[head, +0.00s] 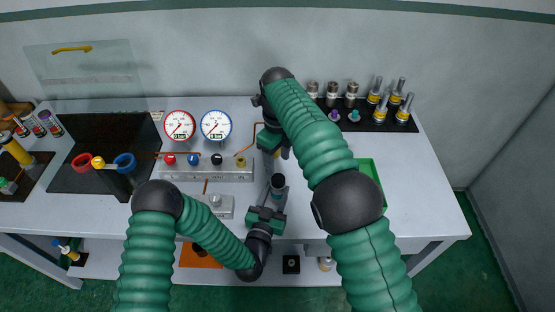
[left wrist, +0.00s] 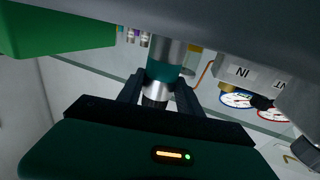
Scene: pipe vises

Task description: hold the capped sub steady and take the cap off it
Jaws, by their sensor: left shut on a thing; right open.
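The capped sub (head: 279,191) stands upright near the front middle of the table, a grey-teal cylinder with a dark top. My left gripper (head: 273,203) is shut on it from the front. In the left wrist view, which is turned upside down, the sub (left wrist: 165,70) shows silver with a teal band, and a black part lies between the fingers of my left gripper (left wrist: 158,92). The cap's edge is hard to make out. My right gripper (head: 277,153) is open, pointing down behind and above the sub, apart from it. My right arm hides part of it.
A valve manifold (head: 206,174) with two gauges stands left of the sub, with a small grey block (head: 216,207) before it. A green tray (head: 371,172) lies to the right, partly behind my right arm. A dark rack (head: 370,123) of fittings stands at the back right.

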